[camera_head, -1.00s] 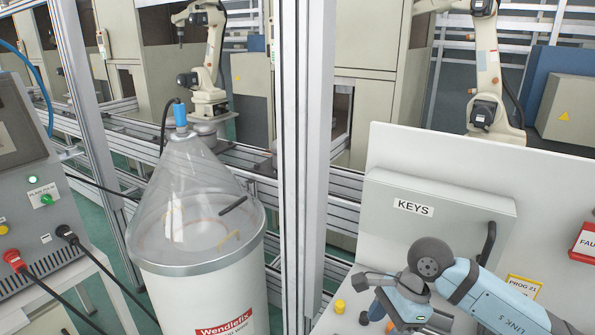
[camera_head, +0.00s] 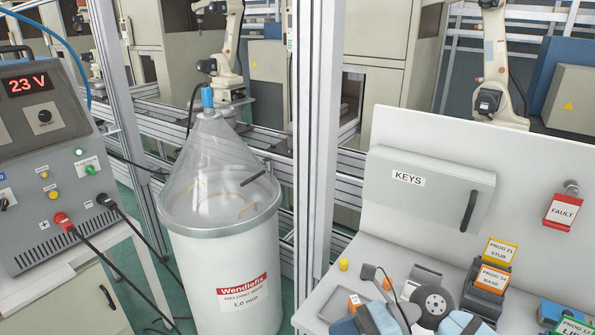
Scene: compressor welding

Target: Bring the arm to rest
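I see nothing clearly held.
The white bench (camera_head: 330,290) holds a grey KEYS box (camera_head: 425,190), tagged holders PROG 21 (camera_head: 500,251) and PROG 34 (camera_head: 492,279), and a red FAULT tag (camera_head: 563,211).

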